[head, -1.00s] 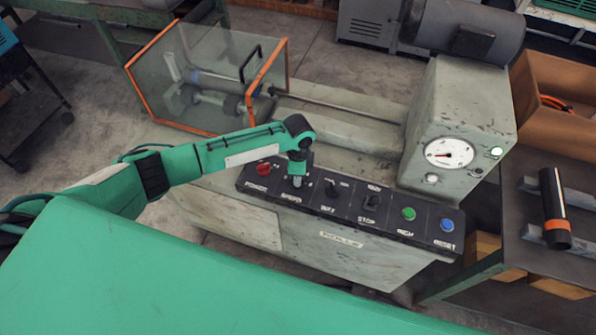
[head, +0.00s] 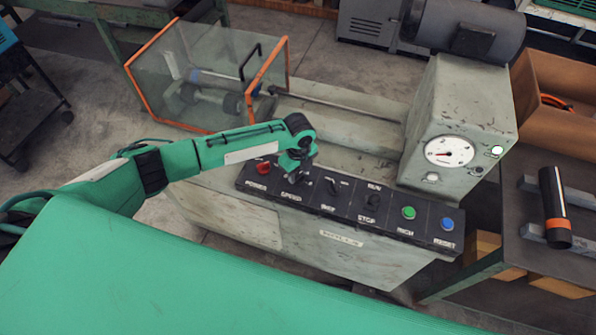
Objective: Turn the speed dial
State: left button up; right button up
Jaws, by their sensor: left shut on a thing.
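A black control panel (head: 335,208) runs along the front of the grey machine. The speed dial sits above the "SPEED" label, second from the left, and is mostly hidden by my left gripper. My left gripper (head: 295,176) reaches down from the left onto this dial and is shut on it, with its wrist turned at an angle. My right gripper is out of view.
A red knob (head: 263,168) lies close left of the gripper. Black switches (head: 333,187), a green button (head: 408,213) and a blue button (head: 447,224) lie to its right. A clear orange-edged guard (head: 205,75) stands behind. A round gauge (head: 449,153) is at right.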

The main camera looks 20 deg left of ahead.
aim_at(298, 174)
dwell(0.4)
pick_arm(q)
jog(key=o, duration=1)
notch_tip(298, 174, up, 14)
jog(key=b, duration=0.3)
jog(key=shift+f, duration=0.1)
